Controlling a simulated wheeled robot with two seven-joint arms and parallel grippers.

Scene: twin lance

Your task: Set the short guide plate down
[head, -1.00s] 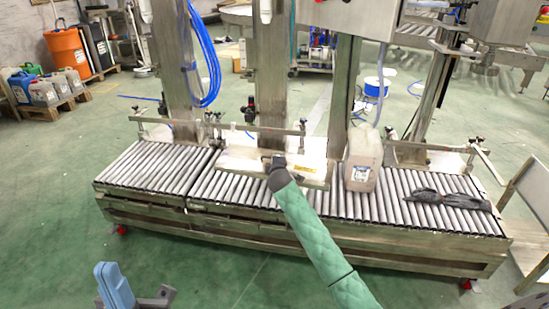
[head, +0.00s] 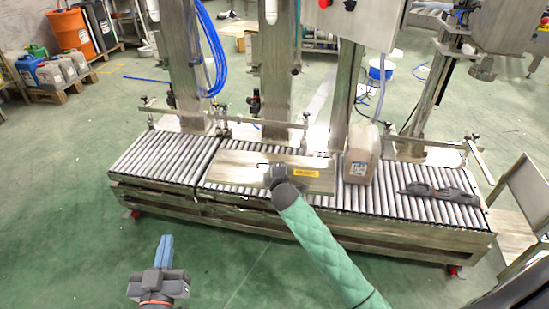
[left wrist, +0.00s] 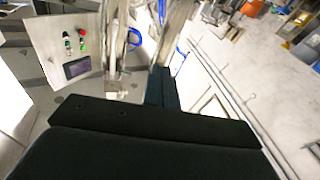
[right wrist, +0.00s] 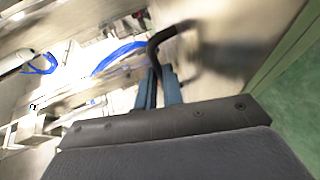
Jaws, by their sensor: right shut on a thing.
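The short guide plate (head: 240,168) is a flat steel plate with a yellow label, over the middle of the roller conveyor. I cannot tell whether it touches the rollers. My right gripper (head: 278,170), at the end of the green-sleeved arm, is at the plate and hides part of it. In the right wrist view, its blue fingers (right wrist: 160,90) are shut on a dark curved handle (right wrist: 156,50). My left gripper (head: 164,250) is in front of the conveyor at the lower left, its blue fingers together and empty. Those fingers also show in the left wrist view (left wrist: 160,88).
The conveyor rollers (head: 150,155) are bare to the left. A cloudy plastic jug (head: 361,155) stands right of the plate, and a dark strap-like thing (head: 440,191) lies farther right. Steel columns (head: 277,85) and a rail (head: 250,121) stand behind.

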